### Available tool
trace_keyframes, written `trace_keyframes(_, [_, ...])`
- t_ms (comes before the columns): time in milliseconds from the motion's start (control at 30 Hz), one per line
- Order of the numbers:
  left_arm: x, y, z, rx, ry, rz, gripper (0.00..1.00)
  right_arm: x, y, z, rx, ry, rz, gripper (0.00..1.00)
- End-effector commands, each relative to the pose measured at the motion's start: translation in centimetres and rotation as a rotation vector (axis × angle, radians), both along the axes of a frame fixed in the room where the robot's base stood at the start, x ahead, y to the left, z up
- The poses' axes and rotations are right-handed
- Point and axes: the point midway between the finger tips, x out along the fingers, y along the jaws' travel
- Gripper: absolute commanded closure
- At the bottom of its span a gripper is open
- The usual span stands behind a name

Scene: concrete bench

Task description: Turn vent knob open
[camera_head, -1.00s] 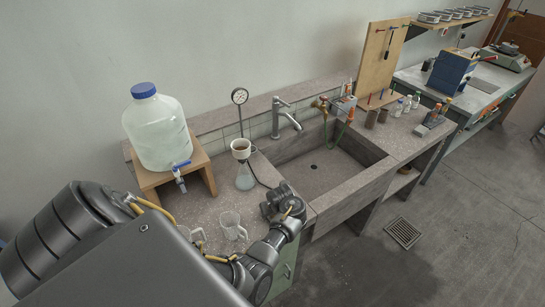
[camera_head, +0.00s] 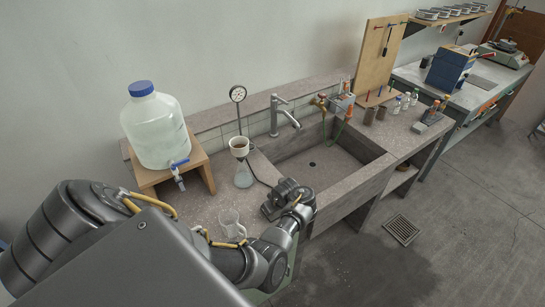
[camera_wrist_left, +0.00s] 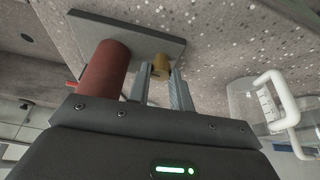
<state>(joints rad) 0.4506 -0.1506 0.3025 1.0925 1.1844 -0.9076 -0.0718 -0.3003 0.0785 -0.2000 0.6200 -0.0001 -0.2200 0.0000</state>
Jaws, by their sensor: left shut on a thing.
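In the left wrist view a small brass knob (camera_wrist_left: 160,67), which I take for the vent knob, sits between the two fingers of my left gripper (camera_wrist_left: 160,75). The fingers are shut on it. Beside it is a dark red cylinder (camera_wrist_left: 104,68) on a grey plate (camera_wrist_left: 150,40). In the head view my left gripper (camera_head: 284,200) is at the bench's front edge, left of the sink. The knob cannot be made out there. How far it is turned cannot be told. My right gripper is not in view.
A clear beaker (camera_head: 231,222) stands left of the gripper; its handle shows in the left wrist view (camera_wrist_left: 283,98). A funnel on a flask (camera_head: 243,178), a gauge (camera_head: 238,94) and a large water bottle (camera_head: 156,130) are behind. The sink (camera_head: 322,170) lies to the right.

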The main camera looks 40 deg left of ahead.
Motion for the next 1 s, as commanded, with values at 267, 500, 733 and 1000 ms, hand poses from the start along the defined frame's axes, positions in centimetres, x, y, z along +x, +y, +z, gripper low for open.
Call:
trace_keyframes(267, [0.14,0.06,0.14,0.001,-0.003,-0.001,0.58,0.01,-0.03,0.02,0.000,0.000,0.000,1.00])
trace_keyframes(500, [0.08,0.02,0.06,0.001,-0.002,-0.002,0.57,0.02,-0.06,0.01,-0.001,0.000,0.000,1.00])
trace_keyframes(733, [0.04,0.00,0.03,0.000,-0.001,-0.004,0.57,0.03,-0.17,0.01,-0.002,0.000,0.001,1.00])
trace_keyframes(1000, [-0.36,0.22,-0.07,0.003,0.000,-0.204,0.57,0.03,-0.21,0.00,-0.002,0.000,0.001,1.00])
